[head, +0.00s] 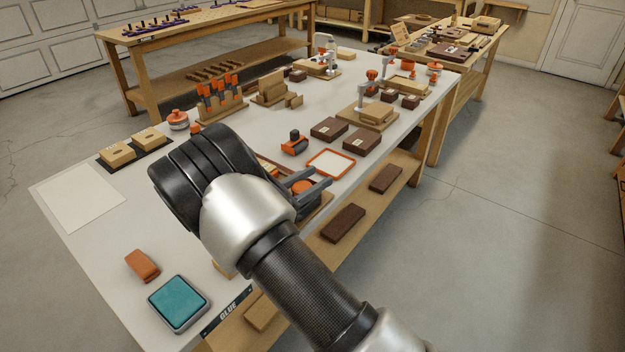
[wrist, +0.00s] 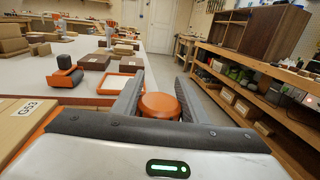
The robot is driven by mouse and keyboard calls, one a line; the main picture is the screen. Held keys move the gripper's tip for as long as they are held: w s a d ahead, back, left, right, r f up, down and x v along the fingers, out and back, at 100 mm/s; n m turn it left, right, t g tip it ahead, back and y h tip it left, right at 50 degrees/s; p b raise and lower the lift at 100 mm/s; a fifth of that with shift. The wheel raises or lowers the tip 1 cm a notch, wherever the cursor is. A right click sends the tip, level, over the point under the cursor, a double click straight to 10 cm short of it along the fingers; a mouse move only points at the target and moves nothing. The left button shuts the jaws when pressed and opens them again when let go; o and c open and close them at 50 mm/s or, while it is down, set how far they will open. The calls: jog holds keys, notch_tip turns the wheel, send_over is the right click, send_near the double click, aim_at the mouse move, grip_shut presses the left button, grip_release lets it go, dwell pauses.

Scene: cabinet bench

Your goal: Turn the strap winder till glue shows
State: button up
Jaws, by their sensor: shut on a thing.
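An orange round winder knob (wrist: 160,106) sits between my gripper's two grey fingers (wrist: 159,92) in the wrist view, near the bench's front edge. The knob also shows in the head view (head: 302,187), partly covered by the fingers. My gripper (head: 308,183) is shut on it. At the left of the wrist view is a pale wooden piece (wrist: 22,118) with a label reading G53 and an orange strip along its edge. In the head view my arm hides most of this piece. I cannot see any glue at its joints.
An orange-rimmed tray (head: 331,163), an orange-and-black tool (head: 294,143) and brown blocks (head: 329,130) lie just beyond. A teal pad (head: 179,302) and an orange-brown block (head: 142,265) lie at the near end, by a GLUE label (head: 228,311). Brown blocks (head: 343,223) are on the lower shelf.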

jog(key=o, duration=1)
jog(key=shift+o, duration=0.2)
jog(key=p+v, duration=0.1)
jog(key=v, duration=1.6)
jog(key=shift+s+a+p, duration=0.15)
jog(key=shift+s+p, duration=0.05)
jog(key=shift+p, duration=0.15)
